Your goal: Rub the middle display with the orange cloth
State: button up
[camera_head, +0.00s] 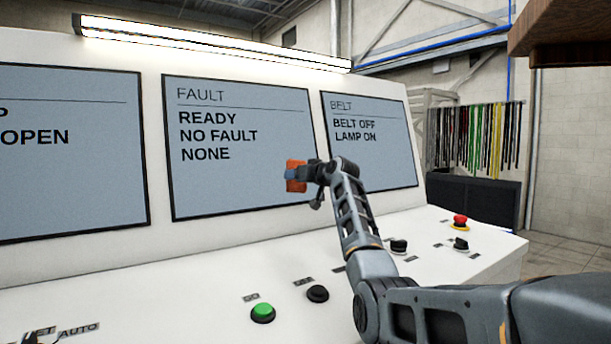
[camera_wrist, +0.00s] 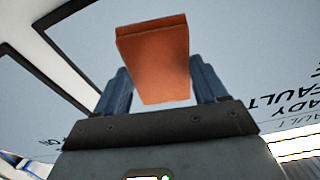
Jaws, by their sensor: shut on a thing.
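The middle display (camera_head: 240,170) is a grey-blue screen with a dark frame, headed FAULT, with the lines READY, NO FAULT and NONE. It shows upside down behind my gripper in the wrist view (camera_wrist: 225,60). My gripper (camera_head: 292,174) is shut on the orange cloth (camera_head: 299,185), a small block-like piece. In the wrist view the cloth (camera_wrist: 155,62) sits between the two blue-grey fingers. In the head view the cloth is in front of the middle display's lower right edge. I cannot tell if it touches the screen.
The left display (camera_head: 70,180) and the BELT display (camera_head: 385,170) flank the middle one. The sloped white panel below carries a green button (camera_head: 263,312), a black button (camera_head: 317,293), dark knobs (camera_head: 398,246) and a red stop button (camera_head: 460,221). A lit lamp bar (camera_head: 210,42) runs above.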

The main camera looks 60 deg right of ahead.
aim_at(263, 178)
jog(key=shift+w+a+p, duration=0.55)
jog(key=shift+w+a, duration=0.45)
jog(key=shift+a, duration=0.65)
jog(key=shift+w+a+p, duration=0.6)
jog(key=shift+w+a, duration=0.35)
jog(key=shift+a, duration=0.65)
jog(key=shift+w+a+p, duration=0.55)
jog(key=shift+w+a, duration=0.45)
jog(key=shift+a, duration=0.65)
jog(key=v, duration=0.6)
jog(key=shift+r, duration=0.4)
jog(key=shift+d, duration=0.1)
jog(key=shift+r+v, duration=0.2)
jog(key=shift+v, duration=1.3)
jog(key=shift+d, duration=0.1)
